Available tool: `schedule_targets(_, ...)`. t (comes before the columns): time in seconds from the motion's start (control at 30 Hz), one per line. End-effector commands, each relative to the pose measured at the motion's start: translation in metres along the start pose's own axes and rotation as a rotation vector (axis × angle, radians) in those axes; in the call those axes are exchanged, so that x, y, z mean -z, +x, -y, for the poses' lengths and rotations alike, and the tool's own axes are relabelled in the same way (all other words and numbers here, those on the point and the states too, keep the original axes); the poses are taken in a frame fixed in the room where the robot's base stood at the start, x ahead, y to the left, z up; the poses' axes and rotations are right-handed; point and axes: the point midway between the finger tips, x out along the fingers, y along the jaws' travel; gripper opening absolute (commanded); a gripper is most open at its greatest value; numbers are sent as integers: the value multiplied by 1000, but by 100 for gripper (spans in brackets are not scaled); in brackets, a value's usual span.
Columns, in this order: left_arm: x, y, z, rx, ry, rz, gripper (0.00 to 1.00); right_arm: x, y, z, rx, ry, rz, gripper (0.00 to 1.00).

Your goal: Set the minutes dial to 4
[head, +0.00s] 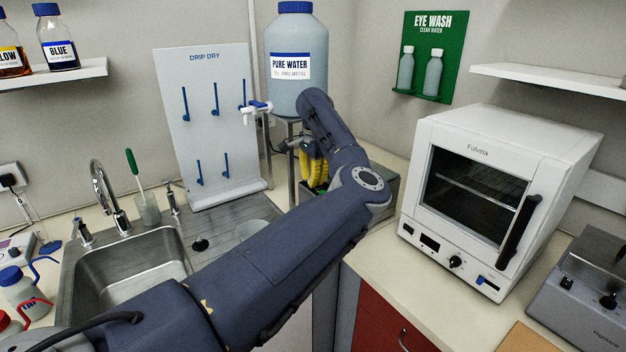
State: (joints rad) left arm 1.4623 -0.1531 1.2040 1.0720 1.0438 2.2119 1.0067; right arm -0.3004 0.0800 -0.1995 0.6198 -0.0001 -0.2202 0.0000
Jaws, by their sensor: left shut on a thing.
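My left arm reaches in from the lower left, and my left gripper (304,147) is at the back of the counter, below the water bottle. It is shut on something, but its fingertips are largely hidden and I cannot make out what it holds. A yellow ridged thing (316,173) shows just below it. A grey box-shaped device (386,198) stands behind my forearm, mostly covered. No dial marked in minutes can be read. The white oven (490,195) has a small black knob (456,262) on its front panel. My right gripper is out of view.
A large water bottle (297,45) with a white tap (256,108) stands on a stand. A drip-dry board (207,130) is behind the sink (130,270). A grey device (580,300) stands at the lower right. The counter before the oven is clear.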

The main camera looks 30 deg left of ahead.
Motion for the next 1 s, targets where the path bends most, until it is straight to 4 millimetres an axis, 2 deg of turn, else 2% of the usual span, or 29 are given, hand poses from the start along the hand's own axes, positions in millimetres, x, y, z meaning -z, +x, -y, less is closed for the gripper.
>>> schedule_targets(0.17,0,0,0,-1,28,-1,0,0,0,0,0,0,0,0)
schedule_targets(0.6,0,0,0,-1,375,-20,0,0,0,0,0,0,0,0)
schedule_targets(1.0,0,1,0,-2,419,-21,0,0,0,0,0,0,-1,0)
